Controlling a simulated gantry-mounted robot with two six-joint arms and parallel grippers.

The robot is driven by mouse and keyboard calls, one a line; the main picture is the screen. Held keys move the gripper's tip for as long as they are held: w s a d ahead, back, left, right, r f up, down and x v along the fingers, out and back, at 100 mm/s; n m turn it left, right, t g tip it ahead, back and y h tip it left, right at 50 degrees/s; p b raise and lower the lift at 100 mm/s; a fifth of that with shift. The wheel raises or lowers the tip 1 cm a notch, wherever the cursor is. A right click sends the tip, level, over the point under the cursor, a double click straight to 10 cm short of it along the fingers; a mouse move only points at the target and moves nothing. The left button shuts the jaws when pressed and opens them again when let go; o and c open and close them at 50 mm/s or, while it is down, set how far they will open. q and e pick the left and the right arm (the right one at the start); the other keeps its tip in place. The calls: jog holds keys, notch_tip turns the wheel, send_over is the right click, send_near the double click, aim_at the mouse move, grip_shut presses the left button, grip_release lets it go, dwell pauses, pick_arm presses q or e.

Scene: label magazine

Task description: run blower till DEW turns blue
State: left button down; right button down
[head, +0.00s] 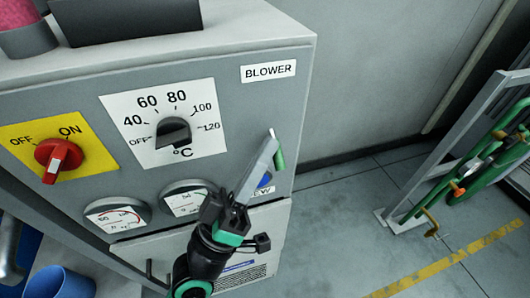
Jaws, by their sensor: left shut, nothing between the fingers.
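The grey cabinet (225,105) carries a BLOWER label (268,71) at its upper right. My left gripper (268,147) is shut and empty, its fingers reaching up and right across the panel below that label. A small green part (279,158) shows just right of the fingertips; whether they touch it I cannot tell. Below, a blue patch (265,180) shows in the indicator, partly hidden by my gripper. Its label (263,190) reads only "EW", the first letter hidden. My right gripper is not in view.
A red OFF/ON knob (57,160) on yellow, a black temperature dial (174,132) and two gauges (117,215) (184,199) lie left of my gripper. A blue container (63,283) stands lower left. Floor right of the cabinet is clear up to a metal rack (450,150).

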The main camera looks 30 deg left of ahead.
pick_arm(q)
jog(key=shift+w+f, duration=0.35)
jog(key=shift+f, duration=0.45)
jog(key=s+r+b+v, duration=0.1)
jog(key=b+v, duration=0.4)
jog(key=v, duration=0.6)
jog(key=shift+b, duration=0.35)
jog(key=shift+s+r, duration=0.1)
jog(key=shift+r, duration=0.05)
